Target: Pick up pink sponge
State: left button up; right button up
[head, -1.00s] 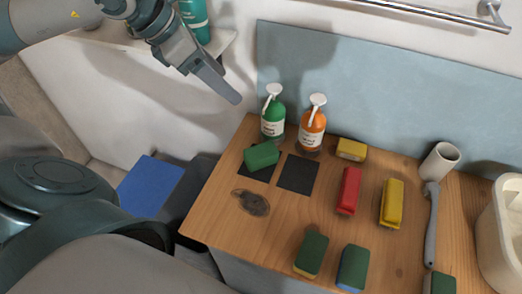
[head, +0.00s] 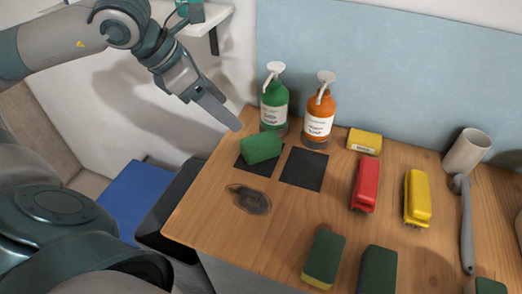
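No pink sponge shows in the head view. Sponges that do show are a green one (head: 261,147) partly on a dark square, a green-and-yellow one (head: 323,260) at the front edge, and a green one (head: 377,270) beside it, cut by the picture's lower edge. Another green one (head: 485,286) is at the lower right corner. My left gripper (head: 232,124) is in the air at upper left, left of the green soap bottle, apart from everything and empty; its fingers overlap from this side. My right gripper is not in view.
A green soap bottle (head: 274,103) and an orange one (head: 319,117) stand at the back. Bare wood surrounds the dark stain (head: 250,199).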

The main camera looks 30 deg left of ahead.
pick_arm(q)
jog(key=p, duration=0.2)
send_near(262, 142)
jog(key=p+x, duration=0.1)
jog(key=x, duration=0.3)
jog(key=shift+d, duration=0.15)
jog(key=shift+w+d+f, duration=0.1)
jog(key=shift+w+f, duration=0.2)
jog(key=shift+f, duration=0.25)
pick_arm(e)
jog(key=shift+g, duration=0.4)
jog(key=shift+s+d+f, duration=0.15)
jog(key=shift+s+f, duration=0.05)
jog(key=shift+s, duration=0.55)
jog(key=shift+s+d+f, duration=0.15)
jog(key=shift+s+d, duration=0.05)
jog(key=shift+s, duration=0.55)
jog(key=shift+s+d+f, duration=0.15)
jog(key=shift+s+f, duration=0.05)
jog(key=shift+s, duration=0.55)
pick_arm(q)
jog(key=shift+f, duration=0.1)
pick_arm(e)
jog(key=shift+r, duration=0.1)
